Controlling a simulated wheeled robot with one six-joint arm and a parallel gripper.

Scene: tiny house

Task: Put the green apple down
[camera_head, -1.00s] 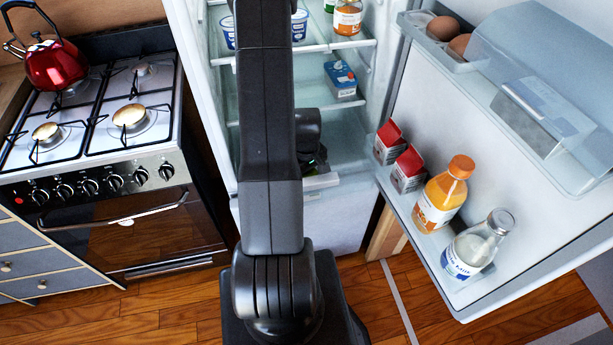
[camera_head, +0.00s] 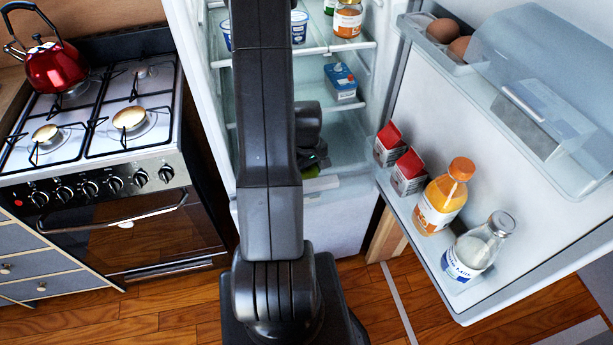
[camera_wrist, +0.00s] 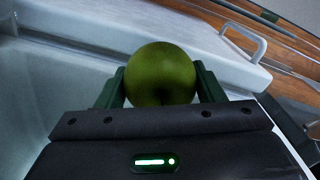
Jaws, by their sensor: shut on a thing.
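The green apple (camera_wrist: 160,72) is held between the two fingers of my gripper (camera_wrist: 158,88) in the wrist view. The gripper is shut on it, with a finger against each side. In the head view a small green patch of the apple (camera_head: 310,172) shows just below my gripper (camera_head: 314,158), inside the open fridge (camera_head: 335,215) at its lower part. My arm hides much of the gripper there. I cannot tell whether the apple touches the fridge's bottom surface.
The fridge door (camera_head: 480,130) stands open at right, its rack holding an orange juice bottle (camera_head: 440,197), a milk bottle (camera_head: 478,247) and two red-white cartons (camera_head: 408,173). A blue carton (camera_head: 340,80) stands on a shelf above the gripper. The stove (camera_head: 95,120) is at left.

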